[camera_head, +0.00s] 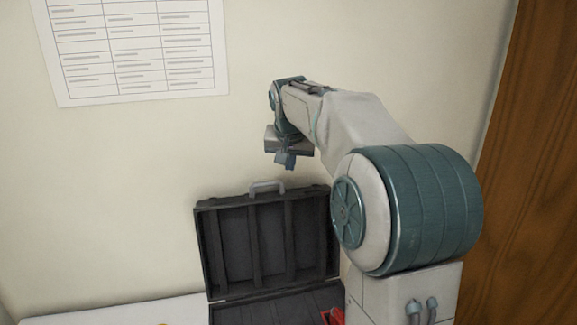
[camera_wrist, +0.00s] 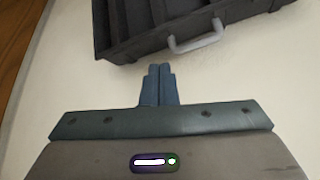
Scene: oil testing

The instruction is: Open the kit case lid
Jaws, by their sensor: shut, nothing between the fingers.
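The dark kit case stands on the white table in the head view, partly hidden by my arm. Its lid (camera_head: 268,243) is raised upright, with the ribbed inside facing the camera. A grey handle (camera_head: 267,187) sits on the lid's top edge. My gripper (camera_head: 286,163) is shut and empty, above the lid's top edge and clear of it. In the wrist view the shut fingers (camera_wrist: 158,84) point toward the lid (camera_wrist: 140,25) and its handle (camera_wrist: 196,38), with a gap between them.
A pale wall with a printed chart (camera_head: 135,50) is behind the case. A brown wooden panel (camera_head: 530,170) stands at the right. A red item (camera_head: 333,316) and a small yellow item (camera_head: 163,323) show at the bottom. The white tabletop (camera_head: 120,312) left of the case looks mostly clear.

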